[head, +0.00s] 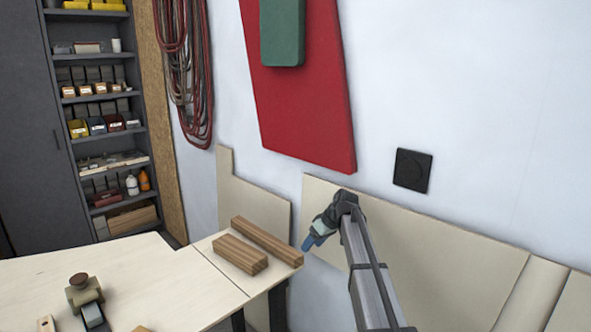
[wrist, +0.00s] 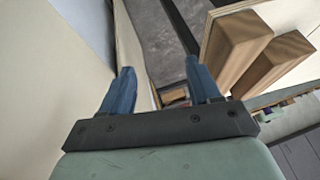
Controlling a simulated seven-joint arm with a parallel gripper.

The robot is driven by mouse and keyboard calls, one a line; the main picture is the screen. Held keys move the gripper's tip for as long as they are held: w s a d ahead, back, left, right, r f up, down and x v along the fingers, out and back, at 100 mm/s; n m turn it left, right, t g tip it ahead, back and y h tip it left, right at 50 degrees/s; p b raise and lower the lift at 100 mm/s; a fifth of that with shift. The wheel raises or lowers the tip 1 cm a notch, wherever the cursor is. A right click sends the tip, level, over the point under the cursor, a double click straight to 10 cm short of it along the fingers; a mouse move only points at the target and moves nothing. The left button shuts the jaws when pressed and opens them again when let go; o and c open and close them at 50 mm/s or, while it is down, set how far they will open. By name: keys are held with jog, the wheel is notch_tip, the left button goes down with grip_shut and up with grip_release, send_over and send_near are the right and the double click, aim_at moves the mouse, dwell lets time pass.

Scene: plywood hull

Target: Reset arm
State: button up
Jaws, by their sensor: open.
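My gripper (head: 307,243) is at the end of my arm, in the middle of the head view, just right of the table's corner. In the wrist view my gripper (wrist: 158,85) shows two blue fingers spread apart with nothing between them. Two wooden blocks lie on the table (head: 205,248) to its left: a shorter block (head: 240,254) in front and a longer block (head: 267,240) behind it. In the wrist view the ends of two wooden blocks (wrist: 237,45) show at the upper right, apart from the fingers.
A hand plane (head: 86,300) stands on the table at the lower left. Plywood panels (head: 420,245) lean on the wall behind my arm. A shelf unit (head: 108,130) stands at the back left. A red panel (head: 310,110) and coiled hoses (head: 185,70) hang on the wall.

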jog(key=s+d+f+m+g+h, duration=0.1)
jog(key=s+d+f+m, duration=0.1)
jog(key=s+f, duration=0.8)
jog(key=s+d+f+m+g+h, duration=0.15)
jog(key=s+f, duration=0.45)
jog(key=f, duration=0.8)
jog(key=s+d+f+m+g, duration=0.2)
jog(key=s+f, duration=0.7)
jog(key=f, duration=0.3)
jog(key=s+d+f+m+g+h, duration=0.1)
jog(key=s+f, duration=0.4)
jog(key=s, duration=0.7)
jog(key=s+d+f+m+g, duration=0.1)
jog(key=s+f, duration=0.3)
jog(key=s, duration=0.9)
jog(key=s+d+f+m+g+h, duration=0.1)
jog(key=s+f, duration=0.4)
jog(key=s, duration=0.7)
jog(key=shift+s+d+f+g+h, duration=0.35)
jog(key=shift+d+g, duration=0.3)
jog(key=shift+d, duration=0.45)
